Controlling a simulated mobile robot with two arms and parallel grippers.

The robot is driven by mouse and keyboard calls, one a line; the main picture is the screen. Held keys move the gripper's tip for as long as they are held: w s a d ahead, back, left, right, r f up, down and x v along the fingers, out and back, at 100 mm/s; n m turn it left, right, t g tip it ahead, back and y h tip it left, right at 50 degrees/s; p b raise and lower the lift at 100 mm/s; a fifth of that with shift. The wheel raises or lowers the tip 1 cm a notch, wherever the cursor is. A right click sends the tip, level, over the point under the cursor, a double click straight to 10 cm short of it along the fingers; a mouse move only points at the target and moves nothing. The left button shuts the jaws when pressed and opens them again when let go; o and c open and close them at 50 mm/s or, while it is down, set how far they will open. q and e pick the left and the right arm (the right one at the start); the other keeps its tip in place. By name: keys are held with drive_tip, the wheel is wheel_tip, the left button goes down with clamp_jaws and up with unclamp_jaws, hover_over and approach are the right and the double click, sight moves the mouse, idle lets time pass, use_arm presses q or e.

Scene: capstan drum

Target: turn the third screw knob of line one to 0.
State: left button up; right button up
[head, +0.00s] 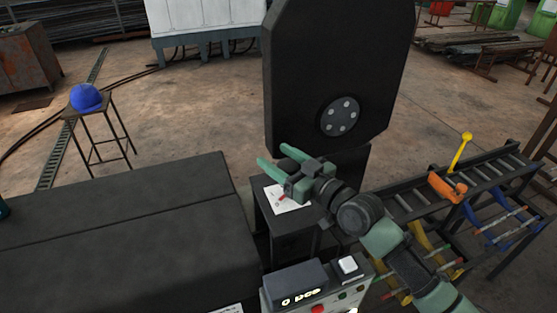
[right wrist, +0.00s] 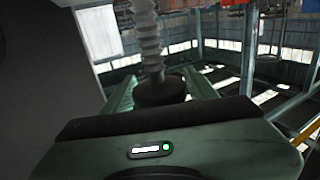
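I cannot make out any screw knob of line one in either view. My right gripper (head: 272,158) is raised in the middle of the head view, in front of the big black plate. Its two green fingers stand apart and I see nothing held between them. In the right wrist view its green fingers (right wrist: 160,92) also stand apart, with a ridged grey stem and a dark round base between them. A control box (head: 318,294) with a display reading "0 pcs", a white button and a red button is at the bottom. My left gripper does not show.
A black plate (head: 335,60) with a bolted hub stands behind the gripper. A small dark stand (head: 285,232) bears a paper sheet (head: 287,198). A roller conveyor (head: 500,170) with an orange part (head: 446,187) is right. A long dark block (head: 120,230) fills the lower left.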

sight(295, 170)
drive_tip(key=shift+o, duration=0.3)
drive_tip(key=shift+f, duration=0.1)
drive_tip(key=shift+s+d+f, duration=0.1)
drive_tip(key=shift+s+d, duration=0.1)
drive_tip(key=b+v, duration=0.1)
drive_tip(key=v, duration=0.6)
drive_tip(key=shift+s+d+b, duration=0.1)
drive_tip(key=shift+b, duration=0.2)
